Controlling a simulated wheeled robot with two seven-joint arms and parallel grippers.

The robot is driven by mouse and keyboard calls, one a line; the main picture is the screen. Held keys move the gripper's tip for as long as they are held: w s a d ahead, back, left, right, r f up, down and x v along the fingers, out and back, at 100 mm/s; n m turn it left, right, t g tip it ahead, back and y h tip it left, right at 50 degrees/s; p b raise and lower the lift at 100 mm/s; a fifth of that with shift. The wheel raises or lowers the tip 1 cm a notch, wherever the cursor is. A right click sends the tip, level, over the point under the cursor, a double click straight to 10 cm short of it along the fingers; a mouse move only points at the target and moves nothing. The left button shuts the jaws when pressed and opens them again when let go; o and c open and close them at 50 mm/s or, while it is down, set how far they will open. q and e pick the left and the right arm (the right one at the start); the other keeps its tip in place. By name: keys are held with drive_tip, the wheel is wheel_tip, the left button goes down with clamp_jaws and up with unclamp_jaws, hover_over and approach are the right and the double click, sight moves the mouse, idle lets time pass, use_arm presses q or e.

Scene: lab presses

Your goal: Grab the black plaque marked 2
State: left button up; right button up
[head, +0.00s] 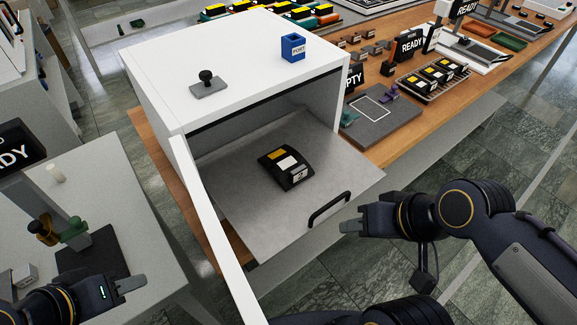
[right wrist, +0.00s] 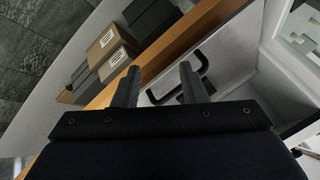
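A black plaque (head: 286,167) with a yellow patch and white patches lies on the grey pulled-out tray (head: 245,215) of the white cabinet; the mark on its front label is too small to read surely. The tray has a black bar handle (head: 329,209) at its front edge, also seen in the right wrist view (right wrist: 190,75). My right gripper (head: 350,226) is just right of the handle, empty; in the right wrist view its fingers (right wrist: 159,86) stand apart, with the handle beyond them. My left gripper (head: 128,284) is low at the left, far from the plaque; its finger gap is unclear.
The white cabinet (head: 225,70) carries a blue cup (head: 293,47) and a black-knobbed stamp (head: 208,85). Its white door (head: 215,235) stands open left of the tray. Several similar black plaques sit in a rack (head: 434,83) on the wooden bench. A dark mat (head: 92,262) lies at left.

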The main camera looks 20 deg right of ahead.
drive_tip(key=w+a+r+m+g+h+p, duration=0.1)
drive_tip(key=w+r+m+g, duration=0.4)
drive_tip(key=w, duration=0.4)
drive_tip(key=r+m+h, duration=0.1)
drive_tip(key=m+h, duration=0.2)
drive_tip(key=m, duration=0.3)
hover_over(300, 168)
wheel_tip(300, 168, down, 7)
drive_tip(key=shift+r+p, duration=0.1)
drive_tip(key=shift+p, duration=0.6)
clamp_jaws()
